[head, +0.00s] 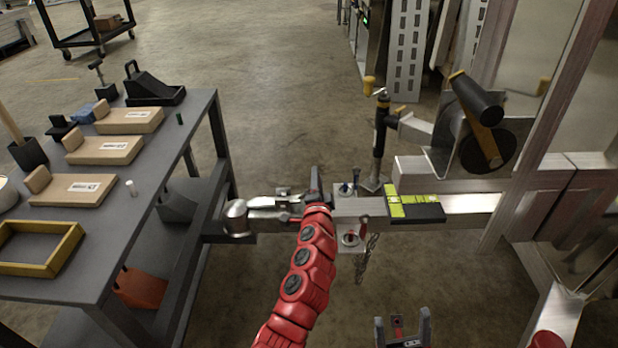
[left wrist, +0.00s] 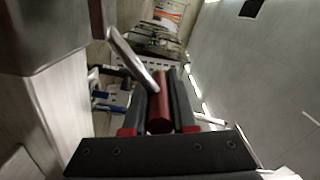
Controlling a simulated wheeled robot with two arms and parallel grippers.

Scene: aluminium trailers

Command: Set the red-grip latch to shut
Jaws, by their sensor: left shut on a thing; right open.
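My left gripper (head: 315,184) is at the metal trailer coupler (head: 262,206), at the end of my red arm. In the left wrist view its two dark fingers are shut on the red grip (left wrist: 160,112) of the latch. A bare metal rod (left wrist: 133,62) runs from near the grip up and left. In the head view my gripper hides the grip, so I cannot tell the latch's angle there. My right gripper (head: 402,331) is open and empty at the bottom edge, apart from the trailer.
A grey bench (head: 165,215) with cardboard boxes and a yellow tray (head: 38,262) stands left of the coupler. A jack (head: 380,145), a winch (head: 478,130) and hanging chains (head: 367,258) sit on the trailer tongue's right side. Open floor lies beyond.

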